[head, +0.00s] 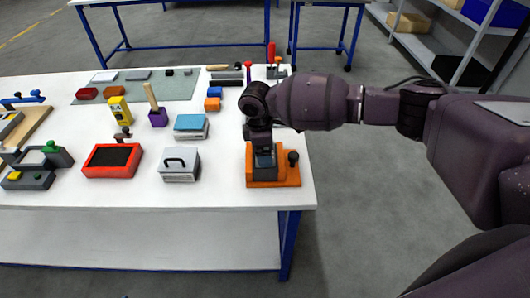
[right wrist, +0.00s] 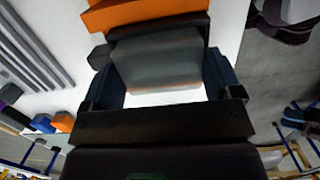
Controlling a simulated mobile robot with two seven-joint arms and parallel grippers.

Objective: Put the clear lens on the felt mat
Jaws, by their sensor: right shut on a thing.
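The felt mat (head: 165,90) is a flat grey-green sheet at the back left of the white table in the head view, with a few small blocks on it. My right gripper (head: 264,168) points down over an orange stand (head: 290,177) at the table's right front. In the right wrist view its fingers (right wrist: 163,85) are on both sides of a smooth, greyish, partly see-through block, which looks like the clear lens (right wrist: 158,60). In the head view the gripper mostly hides it, and I cannot tell whether it touches the stand. My left gripper is not in view.
A grey box with a handle (head: 180,165), a blue-topped block (head: 190,125), a red tray (head: 112,160), a purple holder (head: 157,118) and a yellow block (head: 119,110) stand left of the gripper. Blue and orange blocks lie further back. Bare table (head: 225,160) separates the grey box and stand.

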